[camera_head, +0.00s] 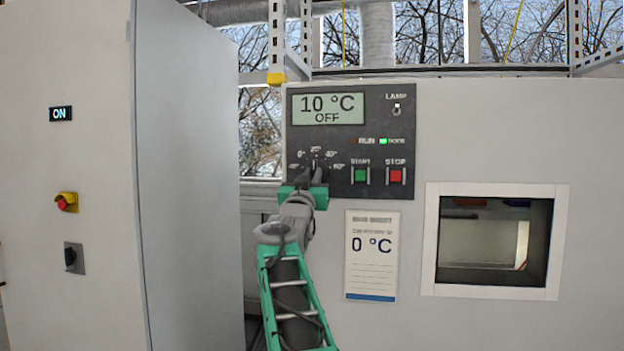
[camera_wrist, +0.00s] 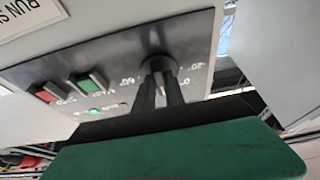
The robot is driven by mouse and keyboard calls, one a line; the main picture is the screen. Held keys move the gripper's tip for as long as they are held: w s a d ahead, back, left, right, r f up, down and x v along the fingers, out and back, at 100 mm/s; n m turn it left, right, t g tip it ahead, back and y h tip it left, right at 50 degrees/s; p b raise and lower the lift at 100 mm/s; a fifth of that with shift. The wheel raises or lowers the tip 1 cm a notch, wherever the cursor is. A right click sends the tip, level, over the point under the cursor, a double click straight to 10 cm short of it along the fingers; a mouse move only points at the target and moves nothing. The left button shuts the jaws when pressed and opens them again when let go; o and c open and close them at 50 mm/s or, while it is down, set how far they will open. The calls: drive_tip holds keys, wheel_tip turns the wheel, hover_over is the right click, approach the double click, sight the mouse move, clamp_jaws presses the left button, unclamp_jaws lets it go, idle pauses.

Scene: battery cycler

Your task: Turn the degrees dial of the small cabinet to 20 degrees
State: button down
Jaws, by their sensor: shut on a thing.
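The small cabinet's dark control panel (camera_head: 350,140) has a display (camera_head: 328,108) reading "10 °C" and "OFF". The degrees dial (camera_head: 316,168) sits at the panel's lower left, with marks such as 0°, 20°, 40° and 60° around it. My gripper (camera_head: 312,178) is shut on the dial from below and in front, hiding most of it. In the wrist view the two dark fingers of my gripper (camera_wrist: 161,88) close around the dial (camera_wrist: 158,66). The dial's pointer cannot be made out clearly.
Right of the dial are a green START button (camera_head: 361,176) and a red STOP button (camera_head: 396,176). A LAMP switch (camera_head: 397,109) is above. A paper card (camera_head: 371,255) reading "0 °C" hangs below the panel. A tall cabinet (camera_head: 185,180) stands close on the left.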

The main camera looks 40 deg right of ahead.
drive_tip(key=shift+r, duration=0.1)
drive_tip(key=c, duration=1.4)
unclamp_jaws()
drive_tip(key=b+v, duration=0.4)
drive_tip(key=v, duration=0.4)
